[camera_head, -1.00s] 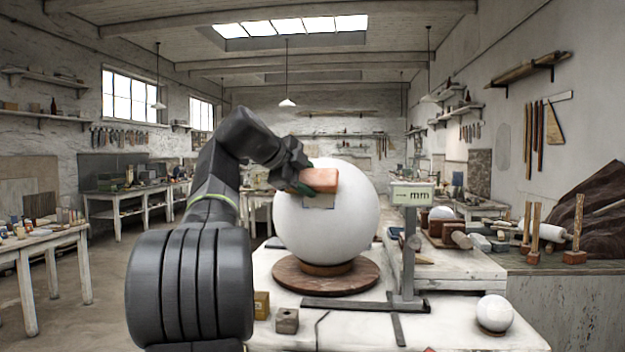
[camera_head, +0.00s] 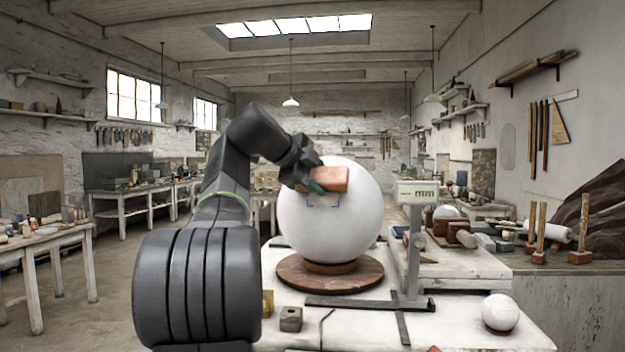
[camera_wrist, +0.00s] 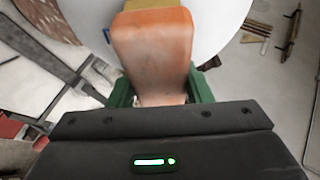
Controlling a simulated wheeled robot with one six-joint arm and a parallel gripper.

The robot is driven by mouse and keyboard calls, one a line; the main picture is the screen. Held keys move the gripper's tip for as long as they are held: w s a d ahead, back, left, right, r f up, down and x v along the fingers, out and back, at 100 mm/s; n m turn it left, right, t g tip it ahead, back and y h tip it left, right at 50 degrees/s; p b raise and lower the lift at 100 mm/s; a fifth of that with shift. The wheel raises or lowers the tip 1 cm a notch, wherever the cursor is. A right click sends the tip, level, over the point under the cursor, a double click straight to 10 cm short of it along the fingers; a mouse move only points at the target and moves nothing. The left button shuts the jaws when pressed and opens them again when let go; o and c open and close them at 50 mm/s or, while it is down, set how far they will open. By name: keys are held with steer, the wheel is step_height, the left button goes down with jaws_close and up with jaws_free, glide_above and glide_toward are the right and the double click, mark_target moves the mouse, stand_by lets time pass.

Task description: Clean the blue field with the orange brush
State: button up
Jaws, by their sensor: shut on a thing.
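A large white plaster sphere (camera_head: 355,225) stands on a round brown wooden base (camera_head: 288,272) on the white bench. Thin blue marks on its front outline the blue field (camera_head: 322,203); its upper part is hidden behind the brush. My gripper (camera_head: 312,186) is shut on the orange brush (camera_head: 332,178), which is at the sphere's upper front. In the wrist view the orange brush (camera_wrist: 152,48) sits between green fingers, with a yellowish part (camera_wrist: 150,4) at its far end toward the sphere (camera_wrist: 215,22). I cannot tell whether it touches the surface.
A gauge post with an "mm" display (camera_head: 417,194) stands close right of the sphere. Small blocks (camera_head: 291,318) lie at the bench front, and a small white sphere (camera_head: 500,312) sits at right. The bench front between them is mostly clear.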

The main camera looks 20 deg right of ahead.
steer(key=shift+s+d, duration=0.35)
steer(key=shift+d, duration=0.15)
steer(key=shift+a, duration=0.1)
steer(key=shift+w+a+r, duration=0.1)
steer(key=shift+a+r, duration=0.1)
steer(key=shift+a, duration=0.4)
steer(key=shift+w+a+r, duration=0.1)
steer(key=shift+a+r, duration=0.05)
steer(key=shift+a, duration=0.45)
steer(key=shift+s, duration=0.1)
steer(key=shift+s+a+r, duration=0.55)
steer(key=shift+s+r, duration=0.15)
steer(key=shift+s, duration=0.1)
